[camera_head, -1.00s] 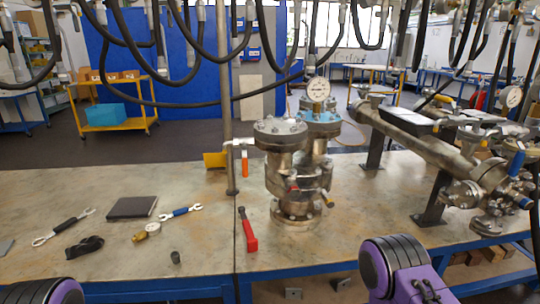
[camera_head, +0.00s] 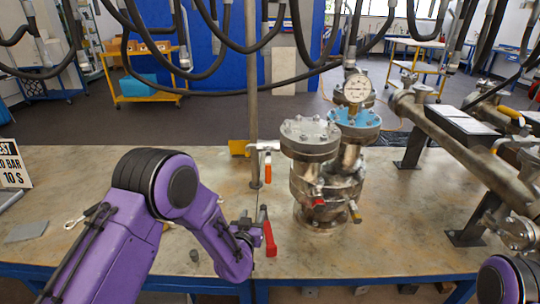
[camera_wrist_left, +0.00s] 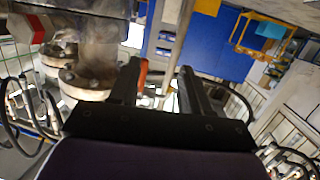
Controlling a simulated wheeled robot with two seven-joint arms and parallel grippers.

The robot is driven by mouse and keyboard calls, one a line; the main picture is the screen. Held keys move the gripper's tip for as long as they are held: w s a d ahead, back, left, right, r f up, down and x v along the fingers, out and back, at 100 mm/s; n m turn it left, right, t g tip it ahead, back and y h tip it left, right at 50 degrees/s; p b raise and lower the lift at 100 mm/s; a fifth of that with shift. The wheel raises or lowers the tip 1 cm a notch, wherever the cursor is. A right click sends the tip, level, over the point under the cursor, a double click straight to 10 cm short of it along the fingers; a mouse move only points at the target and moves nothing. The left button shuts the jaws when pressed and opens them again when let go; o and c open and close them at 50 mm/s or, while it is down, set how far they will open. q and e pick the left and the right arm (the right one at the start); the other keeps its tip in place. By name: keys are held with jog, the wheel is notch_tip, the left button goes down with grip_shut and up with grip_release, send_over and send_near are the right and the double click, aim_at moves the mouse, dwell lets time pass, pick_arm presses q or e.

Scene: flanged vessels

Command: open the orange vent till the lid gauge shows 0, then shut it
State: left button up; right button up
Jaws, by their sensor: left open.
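The orange vent handle (camera_head: 267,172) hangs down from a small valve on the left side of the grey-lidded flanged vessel (camera_head: 310,137). The round white lid gauge (camera_head: 357,88) stands above the blue lid (camera_head: 355,122); its needle is too small to read. My left gripper (camera_head: 252,222) is in front of and below the vent handle, apart from it. In the left wrist view its fingers (camera_wrist_left: 158,85) are spread and empty, with an orange piece (camera_wrist_left: 142,74) showing just past the left finger. My right gripper is out of view.
A red-handled tool (camera_head: 269,236) shows on the bench beside my left gripper. An upright pole (camera_head: 254,100) stands just left of the vent. A long pipe assembly (camera_head: 460,140) fills the right side.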

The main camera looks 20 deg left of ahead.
pick_arm(q)
jog(key=m+t, duration=0.1)
jog(key=t, duration=0.1)
send_near(267, 171)
jog(key=w, duration=0.2)
jog(key=w+p, duration=0.1)
jog(key=w, duration=0.2)
jog(key=w+p, duration=0.1)
jog(key=w, duration=0.2)
jog(key=w+a+p, duration=0.1)
jog(key=w, duration=0.2)
jog(key=shift+w+r, duration=0.1)
jog(key=shift+r, duration=0.05)
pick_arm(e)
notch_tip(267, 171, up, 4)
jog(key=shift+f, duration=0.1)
pick_arm(q)
grip_shut()
